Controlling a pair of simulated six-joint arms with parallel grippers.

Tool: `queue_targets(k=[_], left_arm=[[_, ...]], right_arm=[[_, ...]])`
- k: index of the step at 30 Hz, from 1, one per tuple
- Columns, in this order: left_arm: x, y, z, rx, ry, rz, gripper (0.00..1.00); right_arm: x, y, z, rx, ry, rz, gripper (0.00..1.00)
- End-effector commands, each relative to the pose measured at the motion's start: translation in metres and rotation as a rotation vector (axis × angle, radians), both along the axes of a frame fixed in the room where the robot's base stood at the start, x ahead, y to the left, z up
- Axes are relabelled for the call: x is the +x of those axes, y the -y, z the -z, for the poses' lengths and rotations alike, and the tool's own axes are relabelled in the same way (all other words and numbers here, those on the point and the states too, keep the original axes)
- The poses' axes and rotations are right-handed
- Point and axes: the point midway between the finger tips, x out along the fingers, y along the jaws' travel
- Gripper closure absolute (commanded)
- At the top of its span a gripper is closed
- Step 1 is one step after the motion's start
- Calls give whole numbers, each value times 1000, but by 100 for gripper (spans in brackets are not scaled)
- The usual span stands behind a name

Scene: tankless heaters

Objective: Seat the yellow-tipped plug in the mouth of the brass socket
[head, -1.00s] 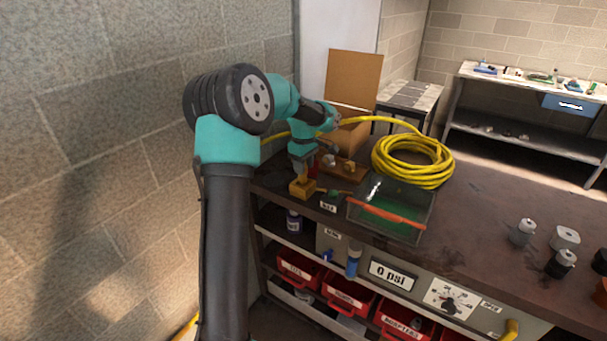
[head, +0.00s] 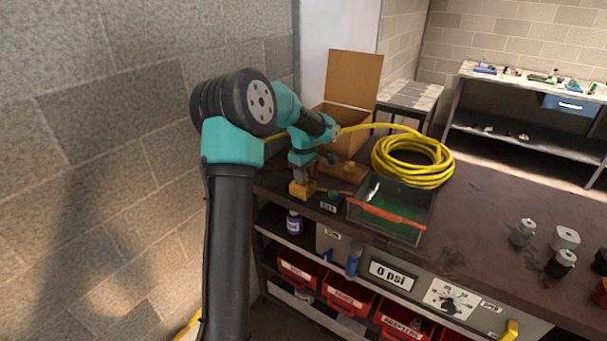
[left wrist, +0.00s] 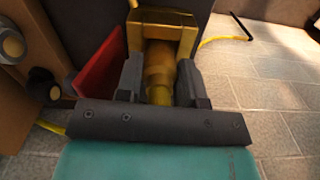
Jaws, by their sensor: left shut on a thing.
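My left gripper (head: 303,172) is over the left end of the bench, pointing down at a yellow brass block (head: 300,190), which I take to be the brass socket. In the left wrist view the gripper (left wrist: 160,85) is shut on a yellow-brass cylindrical piece (left wrist: 159,68), which seems to be the plug. Its far end meets or overlaps the square brass block (left wrist: 160,17). I cannot tell how far it sits in the mouth, and the plug's tip is hidden. My right gripper is not in view.
A red flat piece (left wrist: 97,68) stands close beside one finger. Right of the gripper are a brown wooden stand (head: 345,175), a clear-sided bin (head: 410,231) and a coiled yellow hose (head: 412,160). An open cardboard box (head: 352,78) stands behind. The bench's middle is clear.

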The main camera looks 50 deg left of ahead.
Motion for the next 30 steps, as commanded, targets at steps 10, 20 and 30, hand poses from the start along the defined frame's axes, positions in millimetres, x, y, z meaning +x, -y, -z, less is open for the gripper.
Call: queue_targets(k=[10, 20, 30], left_arm=[[0, 0, 3, 0, -1, 0, 54], [0, 0, -10, 1, 1, 0, 54], [1, 0, -67, 1, 3, -1, 54]], right_arm=[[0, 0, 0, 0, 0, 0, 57], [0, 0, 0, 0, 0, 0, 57], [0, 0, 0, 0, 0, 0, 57]])
